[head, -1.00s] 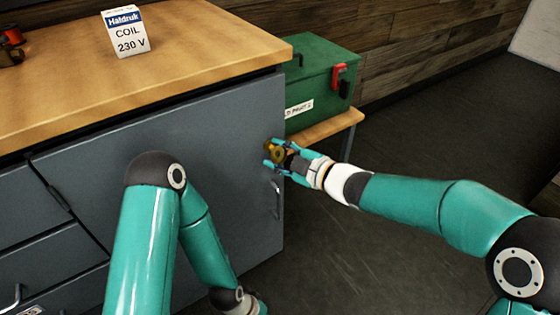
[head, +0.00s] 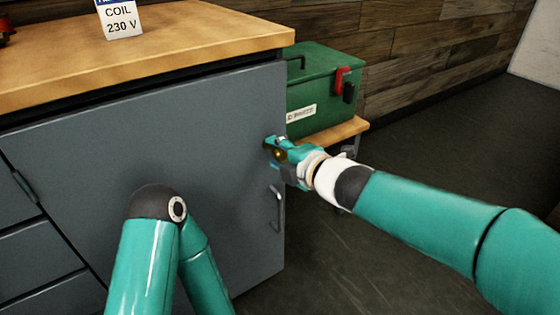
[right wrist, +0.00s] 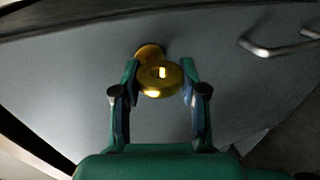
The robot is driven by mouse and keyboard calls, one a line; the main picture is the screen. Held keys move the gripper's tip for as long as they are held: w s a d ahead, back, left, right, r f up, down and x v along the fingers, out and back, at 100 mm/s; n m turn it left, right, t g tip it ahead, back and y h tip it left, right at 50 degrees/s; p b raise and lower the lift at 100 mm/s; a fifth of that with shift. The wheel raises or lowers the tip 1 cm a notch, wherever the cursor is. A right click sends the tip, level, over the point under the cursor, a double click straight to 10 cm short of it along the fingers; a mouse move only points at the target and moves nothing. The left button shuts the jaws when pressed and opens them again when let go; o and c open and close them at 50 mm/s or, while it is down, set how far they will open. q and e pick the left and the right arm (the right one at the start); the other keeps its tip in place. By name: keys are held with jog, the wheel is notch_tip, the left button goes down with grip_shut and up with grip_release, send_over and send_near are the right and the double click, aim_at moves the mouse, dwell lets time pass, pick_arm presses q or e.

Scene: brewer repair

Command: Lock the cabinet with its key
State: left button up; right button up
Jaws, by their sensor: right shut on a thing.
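The grey cabinet (head: 130,130) has a closed-looking door below a wooden top. My right gripper (head: 273,150) is at the door's upper right, above the bar handle (head: 276,208). In the right wrist view, my right gripper (right wrist: 160,72) is shut on the brass key (right wrist: 160,90), with its round, holed bow between the fingers. A round brass lock (right wrist: 150,52) shows on the door right behind the key. The bow hides the key's shaft, so I cannot tell how deep it sits. My left arm bends in front of the door; its gripper is out of view.
A white coil box (head: 120,20) stands on the wooden cabinet top (head: 215,45). A green toolbox (head: 318,88) sits on a low wooden bench (head: 340,132) right of the cabinet. The dark floor at right is clear apart from my right arm.

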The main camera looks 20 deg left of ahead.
jog(key=shift+s+a+f, duration=0.25)
jog(key=shift+f, duration=0.1)
jog(key=o, duration=0.9)
jog(key=shift+o, duration=1.3)
jog(key=shift+w+d+r, duration=0.1)
jog(key=shift+r, duration=0.05)
jog(key=shift+r, duration=0.1)
jog(key=v, duration=1.2)
jog(key=shift+f, duration=0.2)
